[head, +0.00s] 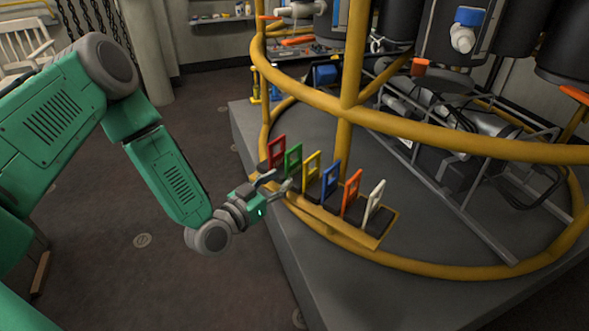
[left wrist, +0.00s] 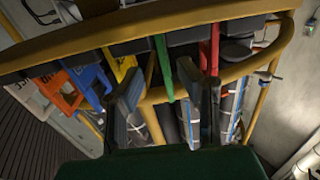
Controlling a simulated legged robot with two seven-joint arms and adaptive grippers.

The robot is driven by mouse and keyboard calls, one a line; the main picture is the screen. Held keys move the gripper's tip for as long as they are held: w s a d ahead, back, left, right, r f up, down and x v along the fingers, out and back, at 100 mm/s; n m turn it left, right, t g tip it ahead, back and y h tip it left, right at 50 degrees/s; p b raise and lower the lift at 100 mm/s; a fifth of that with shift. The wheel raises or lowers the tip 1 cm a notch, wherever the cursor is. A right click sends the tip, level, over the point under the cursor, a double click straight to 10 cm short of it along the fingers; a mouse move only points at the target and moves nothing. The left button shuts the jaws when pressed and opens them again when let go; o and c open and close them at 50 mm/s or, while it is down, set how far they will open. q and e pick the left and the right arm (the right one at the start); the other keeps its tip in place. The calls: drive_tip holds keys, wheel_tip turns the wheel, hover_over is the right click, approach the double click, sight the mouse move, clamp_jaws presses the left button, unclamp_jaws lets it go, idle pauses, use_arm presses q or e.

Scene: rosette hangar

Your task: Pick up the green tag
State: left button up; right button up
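The green tag (head: 293,160) stands upright in its slot in a row of coloured tags, between the red and yellow ones. My left gripper (head: 277,184) is just in front of the row, near the red and green tags. In the left wrist view the gripper (left wrist: 159,82) has its two fingers apart. The green tag (left wrist: 164,68) shows as a narrow strip between them, with a gap on each side. I cannot tell how far ahead of the fingertips it is. My right gripper is not in view.
The red tag (head: 277,151) and yellow tag (head: 311,168) stand close on either side. Blue (head: 330,178), orange (head: 351,190) and white (head: 375,200) tags continue the row. A yellow tubular frame (head: 440,130) rises around and above the rack.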

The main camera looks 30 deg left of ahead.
sight(294, 166)
use_arm(q)
drive_tip(key=shift+w+d+r, duration=0.15)
drive_tip(key=shift+w+d, duration=0.3)
drive_tip(key=shift+w, duration=0.2)
drive_tip(key=w+b, duration=0.2)
drive_tip(key=w, duration=0.2)
drive_tip(key=shift+w+a, duration=0.15)
drive_tip(key=shift+w, duration=0.05)
drive_tip(key=shift+w+a, duration=0.1)
drive_tip(key=shift+w, duration=0.3)
drive_tip(key=shift+d, duration=0.2)
drive_tip(key=shift+d, duration=0.1)
clamp_jaws()
